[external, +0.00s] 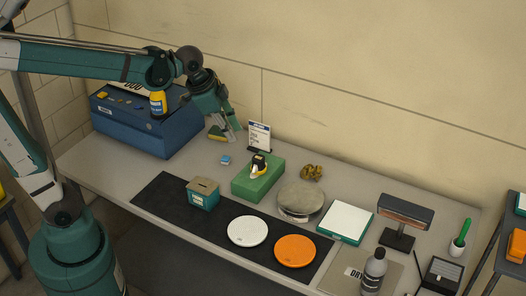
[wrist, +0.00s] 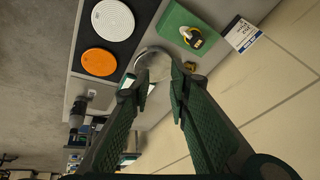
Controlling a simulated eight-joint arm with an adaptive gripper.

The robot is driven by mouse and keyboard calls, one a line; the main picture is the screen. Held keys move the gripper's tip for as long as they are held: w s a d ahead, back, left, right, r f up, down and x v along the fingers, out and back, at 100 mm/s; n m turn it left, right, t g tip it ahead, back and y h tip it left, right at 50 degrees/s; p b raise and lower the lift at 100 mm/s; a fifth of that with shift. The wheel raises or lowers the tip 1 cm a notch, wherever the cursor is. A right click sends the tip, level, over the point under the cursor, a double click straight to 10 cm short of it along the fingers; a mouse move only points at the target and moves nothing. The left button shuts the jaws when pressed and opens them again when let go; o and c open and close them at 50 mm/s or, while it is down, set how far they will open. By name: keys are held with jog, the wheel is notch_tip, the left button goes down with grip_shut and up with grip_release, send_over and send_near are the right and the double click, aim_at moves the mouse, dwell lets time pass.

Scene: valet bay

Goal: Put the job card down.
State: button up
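The job card is probably the white card with a blue header (external: 259,135), standing upright in a dark holder behind the green block. It also shows at the top right of the wrist view (wrist: 241,35). My gripper (external: 229,137) hangs above the back of the table, left of the card and apart from it. In the wrist view my gripper (wrist: 160,92) has its fingers spread with nothing held between them; a round silver dish lies beyond the gap.
A blue box (external: 145,133) stands at the left. A black mat (external: 156,196) holds a small box, a white disc (external: 248,231) and an orange disc (external: 295,251). A lamp (external: 404,215) stands right.

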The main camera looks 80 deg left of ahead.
jog(key=s+d+f+n+t, duration=0.2)
jog(key=s+d+f+n, duration=0.1)
jog(key=s+d, duration=0.8)
jog(key=s, duration=0.4)
jog(key=shift+s+d+f+t+h, duration=0.2)
jog(key=shift+s+d+t+h, duration=0.1)
jog(key=shift+s+h, duration=0.1)
